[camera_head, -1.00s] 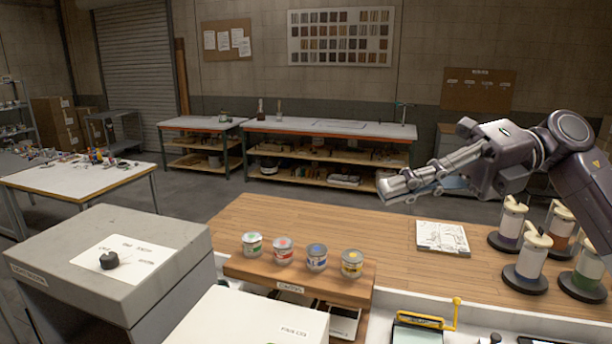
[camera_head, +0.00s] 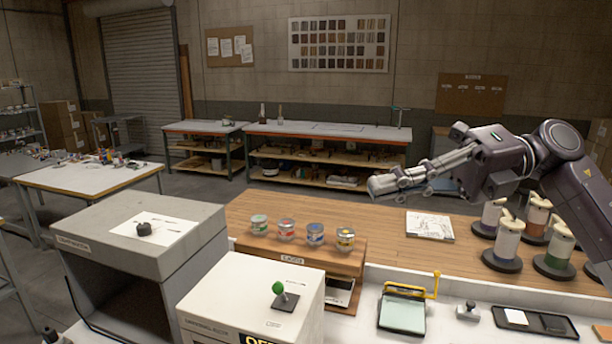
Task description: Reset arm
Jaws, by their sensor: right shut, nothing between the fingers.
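My right gripper (camera_head: 384,185) is shut and empty. It is raised above the wooden counter, its fingers pointing left. A wooden colorant rack (camera_head: 300,250) stands on the counter's left part. It bears a row of small jars: a green-labelled one (camera_head: 260,225), a red one (camera_head: 286,230), a blue one (camera_head: 315,235) and a yellow one (camera_head: 345,240). The gripper is above and to the right of this row, apart from it. My left gripper is not in the picture.
Several dispensers (camera_head: 507,245) stand at the counter's right, below my right arm. A booklet (camera_head: 429,225) lies left of them. The counter between rack and booklet is clear.

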